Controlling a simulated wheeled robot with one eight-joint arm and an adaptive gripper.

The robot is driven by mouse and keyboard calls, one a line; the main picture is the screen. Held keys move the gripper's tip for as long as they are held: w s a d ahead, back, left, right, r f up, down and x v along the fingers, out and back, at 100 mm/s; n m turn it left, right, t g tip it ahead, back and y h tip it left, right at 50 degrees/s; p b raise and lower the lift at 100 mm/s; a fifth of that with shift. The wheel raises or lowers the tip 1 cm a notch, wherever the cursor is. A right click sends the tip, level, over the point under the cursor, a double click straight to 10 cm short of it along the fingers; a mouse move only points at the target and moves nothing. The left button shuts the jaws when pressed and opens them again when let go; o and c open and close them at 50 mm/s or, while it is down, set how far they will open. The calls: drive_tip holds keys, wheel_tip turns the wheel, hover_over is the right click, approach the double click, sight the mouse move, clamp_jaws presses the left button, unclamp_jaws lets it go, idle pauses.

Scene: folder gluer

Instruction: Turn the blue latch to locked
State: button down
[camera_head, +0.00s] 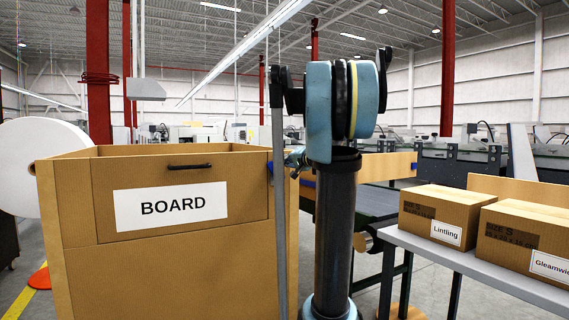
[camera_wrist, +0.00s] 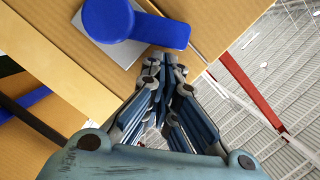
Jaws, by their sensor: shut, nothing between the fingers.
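The blue latch (camera_wrist: 108,20) shows large at the top of the wrist view. It has a round hub on a light grey plate, and its lever points right in that view, across a seam between tan panels. In the head view only a small blue bit (camera_head: 270,167) shows at the right edge of the BOARD box, mostly behind my arm. My gripper (camera_wrist: 167,66) is shut and empty. Its fingertips are close beside the lever, just below it in the wrist view; I cannot tell whether they touch. In the head view my gripper (camera_head: 296,158) is partly hidden by my arm.
The BOARD box (camera_head: 150,255) has a front panel with a black handle (camera_head: 189,167). A grey table (camera_head: 470,265) at right bears the Lintling carton (camera_head: 445,208) and another carton. A white roll (camera_head: 50,150) stands at left. A blue bar (camera_wrist: 22,106) crosses the wrist view's left edge.

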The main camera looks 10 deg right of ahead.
sight(269, 164)
drive_tip(key=shift+s+a+n, duration=0.15)
drive_tip(key=shift+a+n, duration=0.25)
drive_tip(key=shift+n, duration=0.2)
idle(0.3)
drive_tip(key=shift+s+a+n+h, duration=0.2)
drive_tip(key=shift+a+n+h, duration=0.1)
drive_tip(key=shift+a+n, duration=0.45)
drive_tip(key=shift+s+a+f+n+h, duration=0.15)
drive_tip(key=shift+a+n+h, duration=0.1)
drive_tip(key=shift+a+n, duration=0.25)
drive_tip(key=shift+s+a+n+h, duration=0.15)
drive_tip(key=shift+a+n+h, duration=0.1)
drive_tip(key=shift+n, duration=0.4)
drive_tip(key=shift+s+a+f+n+h, duration=0.2)
drive_tip(key=shift+a+f+n+h, duration=0.15)
drive_tip(key=shift+a+n+h, duration=0.45)
drive_tip(key=shift+s+a+f+n, duration=0.15)
drive_tip(key=shift+a+f+n, duration=0.25)
drive_tip(key=shift+n, duration=0.4)
drive_tip(key=shift+s+a+f+n, duration=0.1)
drive_tip(key=shift+a+f+n, duration=0.2)
drive_tip(key=shift+n, duration=0.5)
drive_tip(key=shift+f, duration=0.1)
